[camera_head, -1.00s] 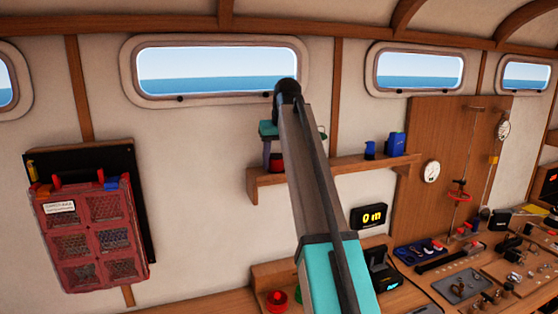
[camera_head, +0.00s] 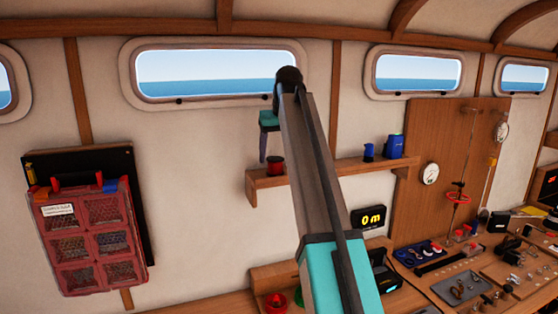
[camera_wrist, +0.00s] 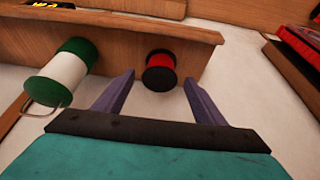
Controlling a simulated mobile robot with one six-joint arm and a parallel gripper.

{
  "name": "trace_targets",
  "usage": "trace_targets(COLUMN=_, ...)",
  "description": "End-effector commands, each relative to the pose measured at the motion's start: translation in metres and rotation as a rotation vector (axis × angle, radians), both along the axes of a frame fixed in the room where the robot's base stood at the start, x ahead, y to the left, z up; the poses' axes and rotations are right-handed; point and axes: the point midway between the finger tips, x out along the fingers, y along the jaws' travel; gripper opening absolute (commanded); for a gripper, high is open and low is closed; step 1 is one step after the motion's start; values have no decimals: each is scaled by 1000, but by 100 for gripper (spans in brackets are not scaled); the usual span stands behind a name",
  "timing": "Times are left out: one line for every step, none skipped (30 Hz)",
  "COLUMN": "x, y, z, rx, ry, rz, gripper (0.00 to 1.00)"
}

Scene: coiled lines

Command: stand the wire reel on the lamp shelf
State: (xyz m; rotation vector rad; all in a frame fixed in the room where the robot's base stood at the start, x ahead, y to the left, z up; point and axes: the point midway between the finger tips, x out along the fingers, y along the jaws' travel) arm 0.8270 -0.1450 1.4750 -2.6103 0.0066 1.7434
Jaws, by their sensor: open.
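The wire reel (camera_head: 276,165), red with black ends, stands upright at the left end of the lamp shelf (camera_head: 352,168). In the wrist view the reel (camera_wrist: 160,70) shows just beyond my open fingertips, against the wooden shelf (camera_wrist: 115,25). My gripper (camera_head: 263,148) is empty, above and to the left of the reel in the head view. In the wrist view my gripper (camera_wrist: 158,82) has both fingers clear of the reel, one toward each side. My arm hides the middle of the shelf in the head view.
A green-and-white cylinder (camera_wrist: 66,75) with a wire handle is left of the reel in the wrist view. Blue items (camera_head: 394,146) stand at the shelf's right end. A red organiser case (camera_head: 90,240) hangs on the left wall. The workbench below holds tools and parts.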

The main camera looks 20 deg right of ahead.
Motion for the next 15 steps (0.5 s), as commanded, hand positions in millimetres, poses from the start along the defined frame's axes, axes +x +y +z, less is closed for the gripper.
trace_targets(x=-2, y=0, z=8, rx=0, ry=-2, rz=0, gripper=64)
trace_targets(x=-4, y=0, z=12, rx=0, ry=-2, rz=0, gripper=64)
trace_targets(x=-6, y=0, z=16, rx=0, ry=-1, rz=0, gripper=64)
trace_targets(x=-7, y=0, z=19, rx=0, ry=-1, rz=0, gripper=64)
trace_targets(x=-8, y=0, z=21, rx=0, ry=0, rz=0, gripper=64)
trace_targets(x=-9, y=0, z=25, rx=0, ry=-1, rz=0, gripper=64)
trace_targets(x=-10, y=0, z=27, rx=0, ry=-1, rz=0, gripper=64)
trace_targets(x=-11, y=0, z=29, rx=0, ry=-1, rz=0, gripper=64)
trace_targets(x=-12, y=0, z=30, rx=0, ry=-1, rz=0, gripper=64)
trace_targets(x=-12, y=0, z=31, rx=0, ry=-1, rz=0, gripper=64)
trace_targets(x=-13, y=0, z=32, rx=0, ry=-1, rz=0, gripper=64)
trace_targets(x=-13, y=0, z=32, rx=0, ry=0, rz=0, gripper=64)
trace_targets(x=-13, y=1, z=33, rx=0, ry=0, rz=1, gripper=64)
trace_targets(x=-13, y=1, z=33, rx=0, ry=0, rz=1, gripper=64)
trace_targets(x=-13, y=1, z=33, rx=0, ry=0, rz=1, gripper=64)
